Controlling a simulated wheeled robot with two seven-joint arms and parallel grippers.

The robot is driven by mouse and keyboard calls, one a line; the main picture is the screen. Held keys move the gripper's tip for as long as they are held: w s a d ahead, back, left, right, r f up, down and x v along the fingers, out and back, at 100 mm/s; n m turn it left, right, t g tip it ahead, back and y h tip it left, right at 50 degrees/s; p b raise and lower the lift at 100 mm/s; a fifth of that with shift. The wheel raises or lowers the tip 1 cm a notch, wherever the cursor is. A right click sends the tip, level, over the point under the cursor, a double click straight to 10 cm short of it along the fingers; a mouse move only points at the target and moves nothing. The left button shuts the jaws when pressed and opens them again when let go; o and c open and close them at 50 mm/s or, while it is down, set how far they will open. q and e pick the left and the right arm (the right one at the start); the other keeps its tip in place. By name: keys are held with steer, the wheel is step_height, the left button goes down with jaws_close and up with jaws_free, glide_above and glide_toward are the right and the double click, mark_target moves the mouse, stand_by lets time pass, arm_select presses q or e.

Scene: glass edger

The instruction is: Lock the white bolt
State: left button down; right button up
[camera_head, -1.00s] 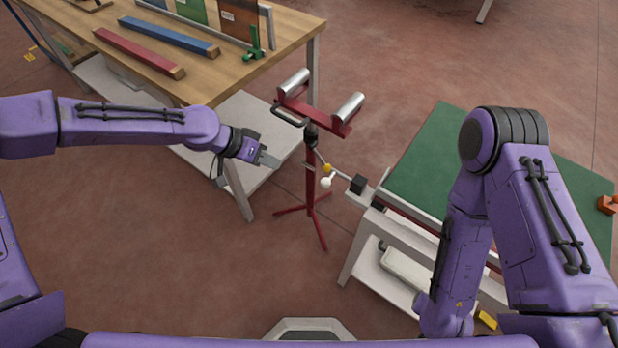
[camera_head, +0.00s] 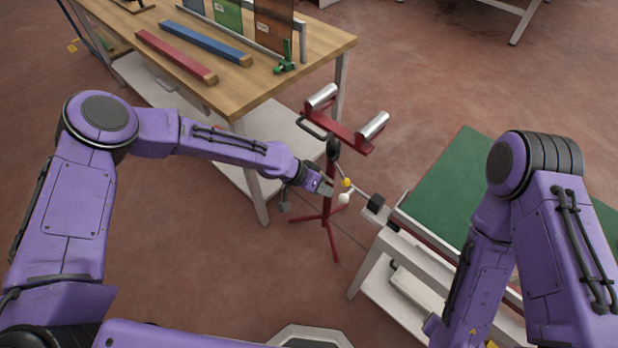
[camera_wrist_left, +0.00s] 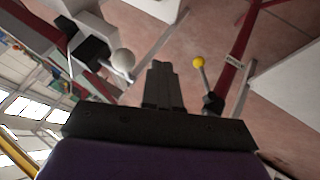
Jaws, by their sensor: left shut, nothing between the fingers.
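The white bolt shows as a white round knob (camera_head: 344,198) beside the dark block (camera_head: 376,203) at the corner of the green-topped table. In the left wrist view the white knob (camera_wrist_left: 122,60) is left of the fingers. A yellow knob (camera_head: 347,182) appears close by in the head view; in the left wrist view the yellow knob (camera_wrist_left: 198,62) is right of the fingers, on a lever from the red stand. My left gripper (camera_head: 328,188) is shut and empty, just left of both knobs, with no visible contact. The fingertips (camera_wrist_left: 160,66) point between them. My right gripper is out of view.
The red roller stand (camera_head: 350,133) stands between the wooden workbench (camera_head: 320,50) and the green-topped table (camera_head: 450,185). Coloured bars and upright panels occupy the bench. The floor (camera_head: 190,270) in front is clear.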

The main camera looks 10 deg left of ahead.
mark_target(342, 202)
arm_select(q)
steer(key=shift+s+d+r, duration=0.2)
steer(key=shift+s+d, duration=0.25)
steer(key=shift+d, duration=0.35)
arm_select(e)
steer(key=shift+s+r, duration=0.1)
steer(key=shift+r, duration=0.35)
arm_select(q)
steer(key=shift+s+d, duration=0.6)
steer(key=shift+d, duration=0.2)
steer(key=shift+s+d, duration=0.6)
steer(key=shift+d, duration=0.2)
